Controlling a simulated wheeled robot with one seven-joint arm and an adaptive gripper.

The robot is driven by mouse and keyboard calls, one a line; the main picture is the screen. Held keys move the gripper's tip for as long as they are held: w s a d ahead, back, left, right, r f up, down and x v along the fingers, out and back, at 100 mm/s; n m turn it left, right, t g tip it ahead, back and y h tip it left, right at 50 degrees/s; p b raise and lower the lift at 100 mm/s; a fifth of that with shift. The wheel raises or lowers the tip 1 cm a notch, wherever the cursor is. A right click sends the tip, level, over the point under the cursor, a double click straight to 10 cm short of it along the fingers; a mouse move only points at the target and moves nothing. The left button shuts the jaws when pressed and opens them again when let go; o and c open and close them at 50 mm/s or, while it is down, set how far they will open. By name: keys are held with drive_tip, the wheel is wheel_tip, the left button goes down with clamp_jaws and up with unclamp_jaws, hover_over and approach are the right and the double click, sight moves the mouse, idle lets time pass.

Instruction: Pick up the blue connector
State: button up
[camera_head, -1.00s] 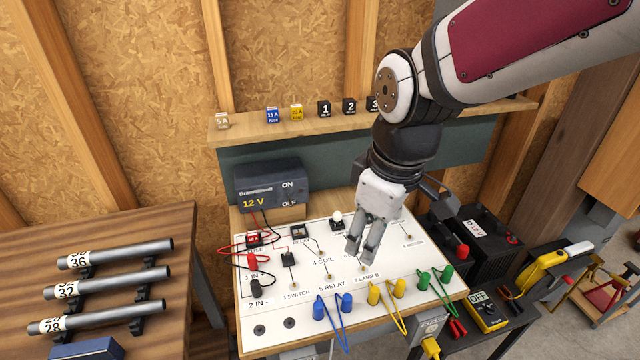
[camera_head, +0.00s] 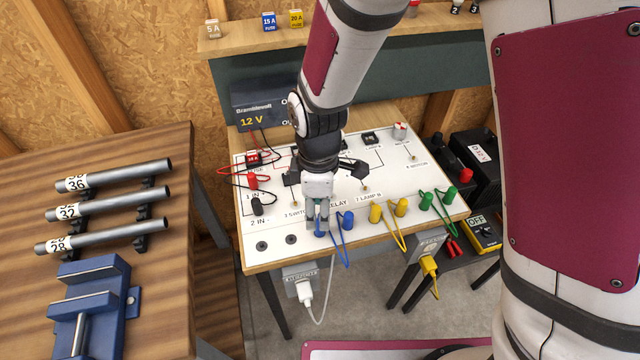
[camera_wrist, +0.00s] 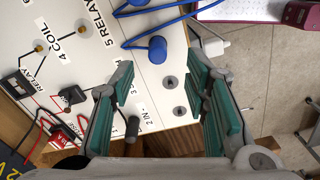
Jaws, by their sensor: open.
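The blue connector has two blue plugs joined by a thin blue wire loop. In the head view its right plug (camera_head: 347,220) stands near the board's front edge, and its left plug is mostly hidden behind my fingers. In the wrist view one blue plug (camera_wrist: 157,48) lies in line with the gap between my fingertips, just beyond them, and the wire runs off past the other plug at the top. My gripper (camera_head: 317,219) points down over the left plug; it also shows in the wrist view (camera_wrist: 158,82), open, with nothing held. Contact with the plug cannot be told.
The white circuit board (camera_head: 262,222) bears yellow plugs (camera_head: 376,212) and green plugs (camera_head: 424,197) to the right. A black plug (camera_head: 257,206) and a red plug (camera_head: 252,181) stand left. A bench with pipes and a blue vise (camera_head: 92,290) is farther left.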

drive_tip(key=shift+w+f+p, duration=0.15)
drive_tip(key=shift+f+p, duration=0.15)
drive_tip(key=shift+f, duration=2.75)
drive_tip(key=shift+c, duration=0.2)
clamp_jaws()
